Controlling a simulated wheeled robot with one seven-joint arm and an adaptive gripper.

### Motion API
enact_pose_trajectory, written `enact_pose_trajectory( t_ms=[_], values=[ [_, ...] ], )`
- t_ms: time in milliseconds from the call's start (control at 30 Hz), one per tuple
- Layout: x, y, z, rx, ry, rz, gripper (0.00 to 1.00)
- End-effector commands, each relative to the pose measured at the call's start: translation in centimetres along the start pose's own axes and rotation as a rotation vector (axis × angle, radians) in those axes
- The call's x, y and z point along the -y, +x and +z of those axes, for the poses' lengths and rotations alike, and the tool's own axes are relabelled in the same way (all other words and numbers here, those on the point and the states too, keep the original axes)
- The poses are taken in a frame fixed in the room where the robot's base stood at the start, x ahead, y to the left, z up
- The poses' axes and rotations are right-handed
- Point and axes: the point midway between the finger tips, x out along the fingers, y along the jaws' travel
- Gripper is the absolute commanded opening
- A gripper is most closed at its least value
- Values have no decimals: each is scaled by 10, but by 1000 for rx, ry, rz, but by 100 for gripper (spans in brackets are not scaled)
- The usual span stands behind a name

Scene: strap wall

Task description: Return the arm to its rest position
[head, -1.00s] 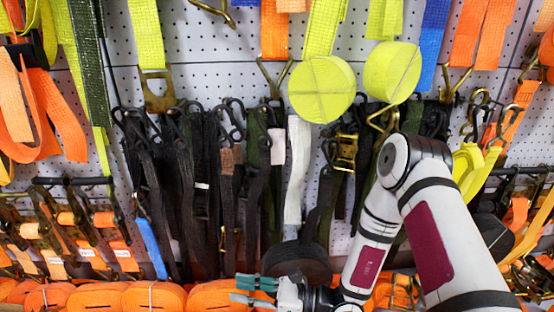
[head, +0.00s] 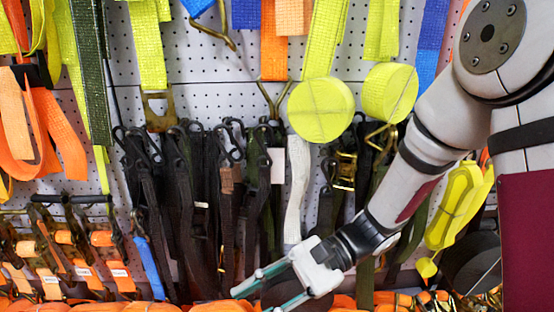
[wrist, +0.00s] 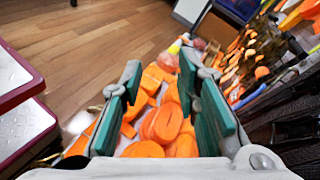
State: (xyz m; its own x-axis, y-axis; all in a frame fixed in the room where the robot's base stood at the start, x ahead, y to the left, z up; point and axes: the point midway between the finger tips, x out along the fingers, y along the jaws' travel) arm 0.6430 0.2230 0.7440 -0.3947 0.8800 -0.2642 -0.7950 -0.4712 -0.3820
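My gripper (head: 258,293) is in the lower middle of the head view, in front of the bottom of the strap wall. My arm comes in from the right side and slants down to the left to it. In the wrist view my gripper (wrist: 157,105) shows two teal-padded fingers spread apart, with nothing held between them. Orange strap rolls (wrist: 165,122) show beyond and between the fingers, apart from them as far as I can tell.
A pegboard wall (head: 215,75) carries hanging straps, with black straps (head: 180,200) in the middle and yellow rolls (head: 321,108) above. Orange rolls (head: 90,307) line the bottom edge. The wrist view shows bare wooden floor (wrist: 100,45) and a red-edged platform (wrist: 25,130) at left.

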Motion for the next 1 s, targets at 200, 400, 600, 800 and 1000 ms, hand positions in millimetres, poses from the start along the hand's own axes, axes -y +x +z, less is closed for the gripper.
enact_pose_trajectory(
  t_ms=[200,400,600,800,1000],
  values=[
    [-39,-19,50,-143,-182,211,29],
    [-80,-40,81,-294,-318,394,29],
    [-122,-67,104,-470,-433,565,29],
    [-160,-98,120,-662,-524,718,29],
    [-187,-122,129,-817,-575,821,29]
  ],
)
